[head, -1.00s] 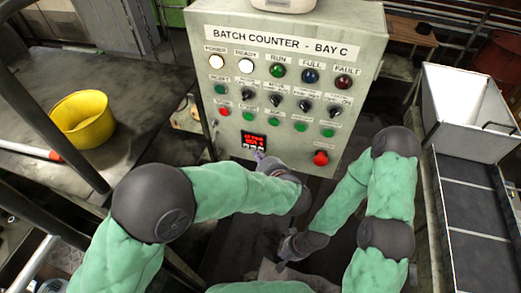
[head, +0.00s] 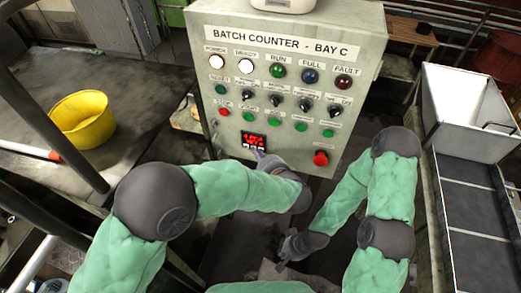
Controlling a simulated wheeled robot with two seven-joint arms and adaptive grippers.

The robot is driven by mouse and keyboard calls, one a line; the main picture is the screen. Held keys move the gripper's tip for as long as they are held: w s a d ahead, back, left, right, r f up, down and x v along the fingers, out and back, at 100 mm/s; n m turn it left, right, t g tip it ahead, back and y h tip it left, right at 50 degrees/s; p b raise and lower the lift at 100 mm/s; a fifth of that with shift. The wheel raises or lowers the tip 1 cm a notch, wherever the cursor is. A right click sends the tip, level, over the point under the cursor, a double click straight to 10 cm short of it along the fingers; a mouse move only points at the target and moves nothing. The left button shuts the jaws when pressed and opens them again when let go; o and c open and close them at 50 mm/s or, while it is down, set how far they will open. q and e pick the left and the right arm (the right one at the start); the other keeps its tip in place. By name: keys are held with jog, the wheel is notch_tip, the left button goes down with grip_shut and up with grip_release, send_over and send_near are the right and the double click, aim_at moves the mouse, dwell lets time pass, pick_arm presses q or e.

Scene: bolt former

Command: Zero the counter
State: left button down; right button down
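The batch counter panel (head: 287,48) faces me. Its small counter display (head: 253,138) with red digits is at the lower left of the panel; the digits are too blurred to read. A row of small pale keys (head: 252,147) lies under the digits. My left gripper (head: 258,154) is right below the display, its tip at or very near the keys; I cannot tell if it touches. Its fingers are too small to judge. My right gripper (head: 284,256) hangs low below the panel, away from it, and its fingers are also unclear.
The panel also carries lamps, a row of black selector switches (head: 276,103), green buttons and a red knob (head: 320,158) at lower right. A yellow bucket (head: 80,120) stands on the dark table at left. A white bin (head: 470,110) and conveyor (head: 478,205) are at right.

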pick_arm(q)
jog(key=shift+s+a, duration=0.15)
jog(key=shift+s, duration=0.3)
jog(key=s, duration=0.2)
jog(key=s+a+p, duration=0.1)
jog(key=s, duration=0.2)
jog(key=shift+s+a, duration=0.35)
jog(key=shift+a, duration=0.05)
dwell(0.6)
